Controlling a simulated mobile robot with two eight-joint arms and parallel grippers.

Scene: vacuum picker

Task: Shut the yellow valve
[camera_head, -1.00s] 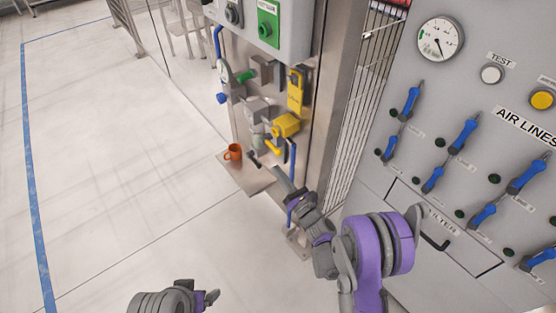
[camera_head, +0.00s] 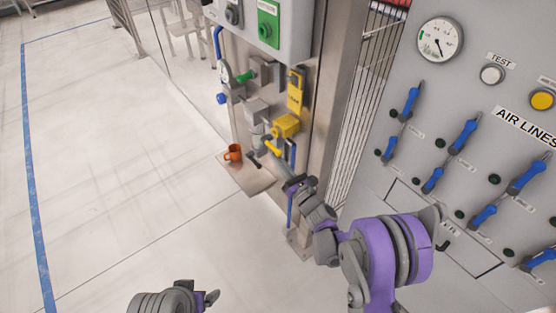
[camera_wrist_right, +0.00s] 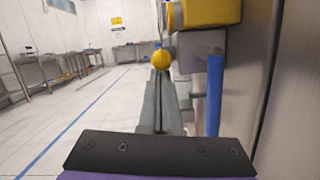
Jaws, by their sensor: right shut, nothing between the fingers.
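The yellow valve (camera_head: 286,125) is a yellow block on the steel post, with a yellow handle (camera_head: 272,147) reaching down from it. In the right wrist view the valve body (camera_wrist_right: 212,12) is at the top, and a round yellow knob (camera_wrist_right: 161,60) shows just beyond my fingers. My right gripper (camera_head: 257,158) is shut and empty, its tips close to the handle's end. In the wrist view the closed fingers (camera_wrist_right: 160,85) point at the knob; I cannot tell whether they touch. My left arm shows at the bottom of the head view, its fingertips not clearly seen.
An orange mug (camera_head: 233,153) stands on a small shelf (camera_head: 250,184) left of my right gripper. A yellow tag (camera_head: 295,92) hangs above the valve. A blue pipe (camera_wrist_right: 214,95) runs close right of my fingers. A grey panel with blue levers (camera_head: 464,134) stands at right.

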